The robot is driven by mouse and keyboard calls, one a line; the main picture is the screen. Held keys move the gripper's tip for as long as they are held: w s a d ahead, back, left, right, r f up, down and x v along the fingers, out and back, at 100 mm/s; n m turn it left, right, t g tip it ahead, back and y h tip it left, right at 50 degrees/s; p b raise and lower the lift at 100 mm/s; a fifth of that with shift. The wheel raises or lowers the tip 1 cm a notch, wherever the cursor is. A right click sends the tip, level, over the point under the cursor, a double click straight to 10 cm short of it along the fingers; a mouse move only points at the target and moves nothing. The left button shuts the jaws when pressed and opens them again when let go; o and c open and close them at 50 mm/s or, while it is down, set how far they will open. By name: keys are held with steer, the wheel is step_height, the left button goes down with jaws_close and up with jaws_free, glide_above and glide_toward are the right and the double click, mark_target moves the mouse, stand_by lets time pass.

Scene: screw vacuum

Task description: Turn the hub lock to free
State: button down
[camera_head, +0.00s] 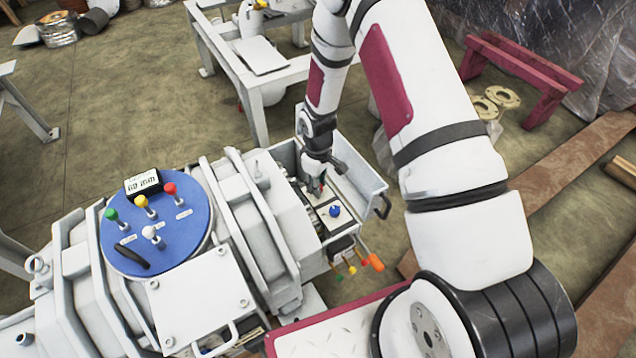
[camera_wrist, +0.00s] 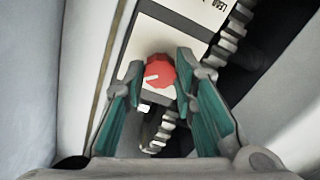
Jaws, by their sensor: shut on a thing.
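A round red knob (camera_wrist: 158,74) with a white pointer mark sits on a pale panel (camera_wrist: 150,38) in the wrist view. The pointer runs toward the left of the picture. I cannot read a label that names it as the hub lock. My gripper (camera_head: 317,182) reaches down over the box at the right end of the white machine (camera_head: 262,225). Its two green-padded fingers stand on either side of the red knob and are shut on it. In the head view the fingertips and the knob are small and mostly hidden.
A blue knob (camera_head: 335,211) stands close to my gripper on the same box. Orange, yellow and green-tipped levers (camera_head: 374,262) stick out below it. A blue disc (camera_head: 170,222) with coloured levers tops the machine. A white table (camera_head: 262,85) stands behind.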

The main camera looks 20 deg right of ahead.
steer(key=shift+m, duration=0.5)
steer(key=c, duration=1.3)
jaws_free()
steer(key=shift+r, duration=0.1)
step_height(320, 180, up, 12)
